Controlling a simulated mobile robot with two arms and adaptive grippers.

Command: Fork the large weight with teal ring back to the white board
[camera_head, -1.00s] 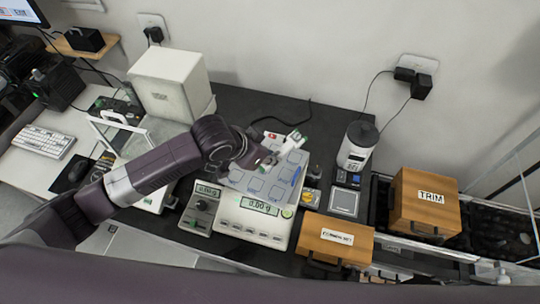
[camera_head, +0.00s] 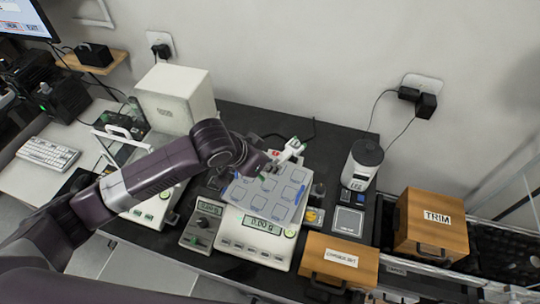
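The white board (camera_head: 262,191), marked with blue-outlined squares, lies on the large balance (camera_head: 253,243). The balance display appears to read 0.00 g. My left arm reaches in from the left, and its gripper (camera_head: 272,160) is over the back edge of the board. A white piece with green marks (camera_head: 291,149) shows at the gripper's tip. I cannot tell whether it is a finger or something held. The finger gap is hidden. I cannot make out a large weight with a teal ring. My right gripper is not in view.
A small scale (camera_head: 202,225) stands left of the balance. To the right are a small square pan (camera_head: 348,221), a white-and-black canister (camera_head: 361,165), a wooden box (camera_head: 338,262) and the TRIM box (camera_head: 432,220). A white cabinet (camera_head: 175,97) stands behind my arm.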

